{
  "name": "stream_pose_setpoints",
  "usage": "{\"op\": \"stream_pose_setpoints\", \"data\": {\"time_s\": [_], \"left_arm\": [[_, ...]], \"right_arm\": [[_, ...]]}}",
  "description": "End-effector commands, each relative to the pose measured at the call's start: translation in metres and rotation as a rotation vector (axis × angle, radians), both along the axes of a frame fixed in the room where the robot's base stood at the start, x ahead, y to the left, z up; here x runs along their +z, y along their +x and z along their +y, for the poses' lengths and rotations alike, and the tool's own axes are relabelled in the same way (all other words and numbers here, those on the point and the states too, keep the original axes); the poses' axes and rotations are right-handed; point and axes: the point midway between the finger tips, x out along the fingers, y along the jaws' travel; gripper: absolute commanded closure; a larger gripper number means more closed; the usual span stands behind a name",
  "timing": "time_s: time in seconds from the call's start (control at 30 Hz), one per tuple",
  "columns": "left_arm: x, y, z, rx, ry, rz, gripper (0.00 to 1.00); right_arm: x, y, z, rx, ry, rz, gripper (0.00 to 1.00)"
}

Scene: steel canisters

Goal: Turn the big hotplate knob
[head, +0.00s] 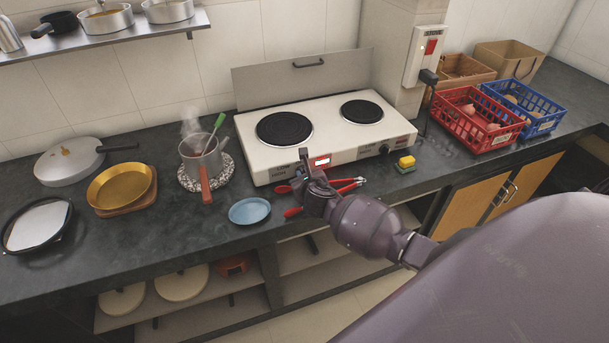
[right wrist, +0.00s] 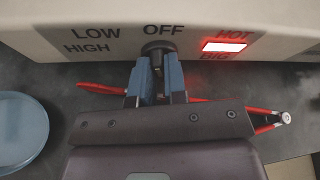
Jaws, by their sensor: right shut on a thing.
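The big hotplate knob (right wrist: 156,47) is black and sits on the front panel of the white cooker (head: 345,152), below the word OFF, with LOW and HIGH to its left. My right gripper (right wrist: 158,68) is shut on the knob, with its two blue fingers on either side of it. In the head view my right gripper (head: 304,163) hides the knob. The lit red HOT light (right wrist: 228,46) shows right of the knob, above the word BIG. The big hotplate (head: 284,129) is the left, larger black plate and is bare. My left gripper is out of view.
Red-handled tongs (head: 349,184) lie on the counter around my right gripper. A blue plate (head: 249,211) and a steaming pot (head: 205,160) stand to the left. Red and blue crates stand far right.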

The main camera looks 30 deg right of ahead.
Motion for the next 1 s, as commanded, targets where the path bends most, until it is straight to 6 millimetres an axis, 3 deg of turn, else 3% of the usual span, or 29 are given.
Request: {"op": "stream_pose_setpoints", "data": {"time_s": [0.3,0.87,0.9,1.0], "left_arm": [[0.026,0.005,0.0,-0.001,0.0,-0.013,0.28],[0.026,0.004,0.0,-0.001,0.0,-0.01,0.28],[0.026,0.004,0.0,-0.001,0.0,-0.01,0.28],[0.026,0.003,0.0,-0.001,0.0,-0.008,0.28]], "right_arm": [[0.003,0.0,-0.003,0.001,0.198,-0.047,1.0],[0.001,-0.001,-0.003,0.0,0.301,-0.073,1.0],[0.001,-0.001,-0.003,0.0,0.301,-0.073,0.81],[0.001,-0.001,-0.003,0.0,0.3,-0.072,0.66]]}}
